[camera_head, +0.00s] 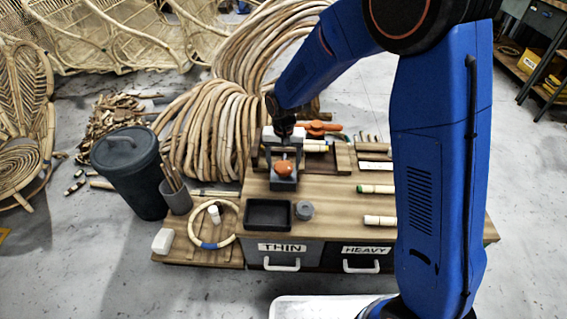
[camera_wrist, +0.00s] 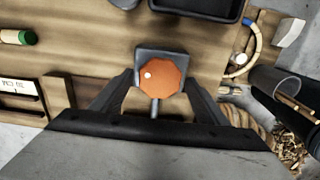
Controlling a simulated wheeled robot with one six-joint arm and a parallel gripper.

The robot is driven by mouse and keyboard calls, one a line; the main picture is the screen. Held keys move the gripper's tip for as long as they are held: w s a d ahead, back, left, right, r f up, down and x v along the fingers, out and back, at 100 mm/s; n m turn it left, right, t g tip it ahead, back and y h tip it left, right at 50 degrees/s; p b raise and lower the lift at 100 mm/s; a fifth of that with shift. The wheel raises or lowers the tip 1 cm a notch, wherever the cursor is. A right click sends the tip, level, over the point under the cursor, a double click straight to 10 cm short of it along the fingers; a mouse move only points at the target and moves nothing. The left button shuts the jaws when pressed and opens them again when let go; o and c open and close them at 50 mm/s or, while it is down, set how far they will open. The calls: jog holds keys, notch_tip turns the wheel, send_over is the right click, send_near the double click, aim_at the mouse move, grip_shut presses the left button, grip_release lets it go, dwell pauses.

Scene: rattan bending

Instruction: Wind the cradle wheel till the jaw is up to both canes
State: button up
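The orange cradle wheel (camera_head: 284,169) has a pale dot and stands on a dark grey block on the wooden bench; it also shows in the wrist view (camera_wrist: 161,78). A rod runs from the block back under my gripper. My gripper (camera_wrist: 159,86) is open, with one finger on each side of the wheel and gaps visible between. A pale cane (camera_head: 316,148) shows just right of my gripper in the head view. The jaw and the canes' place in the cradle are hidden behind my gripper, so the jaw's distance from them cannot be told.
A green-ended cane (camera_head: 376,189) and another cane (camera_head: 379,220) lie on the right of the bench. A black tray (camera_head: 249,213) and grey tin (camera_head: 304,210) stand in front. A rattan ring (camera_head: 195,232), cup (camera_head: 176,197) and dark bin (camera_head: 127,172) are left.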

aim_at(283, 166)
jog(key=shift+r, duration=0.1)
notch_tip(283, 166, up, 17)
dwell(0.6)
jog(key=shift+r, duration=0.1)
